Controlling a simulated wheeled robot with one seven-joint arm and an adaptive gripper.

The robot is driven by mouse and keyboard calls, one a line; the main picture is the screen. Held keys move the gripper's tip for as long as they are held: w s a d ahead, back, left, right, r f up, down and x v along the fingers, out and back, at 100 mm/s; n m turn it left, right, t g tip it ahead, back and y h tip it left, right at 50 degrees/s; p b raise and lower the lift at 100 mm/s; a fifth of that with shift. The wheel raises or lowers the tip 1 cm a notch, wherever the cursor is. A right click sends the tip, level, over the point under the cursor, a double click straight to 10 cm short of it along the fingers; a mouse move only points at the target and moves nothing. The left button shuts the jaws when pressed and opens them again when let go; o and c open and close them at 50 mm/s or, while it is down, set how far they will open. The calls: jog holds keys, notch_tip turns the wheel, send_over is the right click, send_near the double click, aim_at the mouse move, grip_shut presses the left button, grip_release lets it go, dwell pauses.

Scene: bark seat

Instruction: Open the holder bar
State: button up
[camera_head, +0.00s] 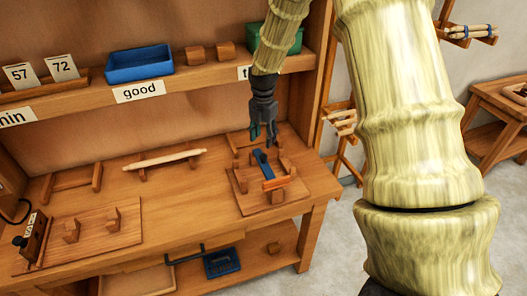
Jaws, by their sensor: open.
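A wooden holder plate (248,202) with upright blocks lies at the right end of the workbench. A blue bar (262,164), which seems to be the holder bar, slopes across it between the blocks. An orange-edged strip (277,183) lies at its near end. I cannot tell how the bar is hinged or latched. My gripper (263,139) points down just above the far end of the blue bar. Its fingers are apart with nothing between them. I cannot tell whether a finger touches the bar.
A pale rod (164,160) rests on two supports mid-bench. Another block plate (92,232) is at left. The shelf (205,78) above holds a blue tray (139,65), small blocks and a green bin (287,40). Bare bench lies left of the holder.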

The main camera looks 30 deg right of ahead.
aim_at(263, 155)
jog(key=shift+f+p, duration=1.05)
jog(key=shift+f, duration=2.9)
grip_shut()
